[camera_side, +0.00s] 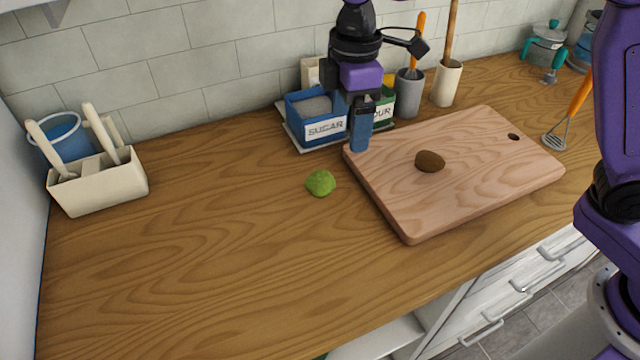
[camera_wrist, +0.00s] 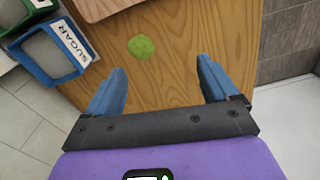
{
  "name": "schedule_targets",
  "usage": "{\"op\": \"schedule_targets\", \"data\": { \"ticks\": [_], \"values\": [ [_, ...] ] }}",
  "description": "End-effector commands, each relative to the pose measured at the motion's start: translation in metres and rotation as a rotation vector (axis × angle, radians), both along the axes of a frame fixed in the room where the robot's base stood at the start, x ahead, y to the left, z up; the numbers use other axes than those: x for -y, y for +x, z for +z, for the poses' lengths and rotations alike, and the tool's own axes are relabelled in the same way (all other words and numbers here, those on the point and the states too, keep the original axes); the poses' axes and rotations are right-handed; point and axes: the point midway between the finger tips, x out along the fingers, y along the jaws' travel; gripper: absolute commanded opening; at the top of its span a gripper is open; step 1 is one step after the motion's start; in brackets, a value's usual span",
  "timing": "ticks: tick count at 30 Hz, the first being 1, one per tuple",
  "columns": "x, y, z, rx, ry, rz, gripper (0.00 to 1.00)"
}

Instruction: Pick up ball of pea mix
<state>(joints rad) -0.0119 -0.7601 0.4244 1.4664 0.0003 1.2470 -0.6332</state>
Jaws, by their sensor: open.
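The green ball of pea mix (camera_side: 320,183) sits on the wooden counter, left of the cutting board. It also shows in the wrist view (camera_wrist: 141,47), beyond the fingertips and roughly between them. My gripper (camera_side: 361,135) is above the counter near the sugar box and the board's left corner, up and to the right of the ball in the side view. In the wrist view my gripper (camera_wrist: 158,80) has its two blue fingers wide apart with nothing between them. It is not touching the ball.
A cutting board (camera_side: 500,185) bears a brown lump (camera_side: 430,161). A blue sugar box (camera_side: 318,118) and a green flour box (camera_side: 384,112) stand by the wall. A cream utensil holder (camera_side: 100,185) stands at left.

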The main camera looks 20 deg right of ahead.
Motion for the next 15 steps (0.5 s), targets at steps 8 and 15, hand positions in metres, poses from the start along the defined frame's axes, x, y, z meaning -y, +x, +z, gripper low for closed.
{"op": "schedule_targets", "data": {
  "ticks": [8, 15],
  "values": [
    [-0.027, 0.043, -0.007, -0.003, -0.004, 0.055, 0.87],
    [-0.030, 0.048, -0.022, -0.006, -0.005, 0.065, 0.87]
  ]
}}
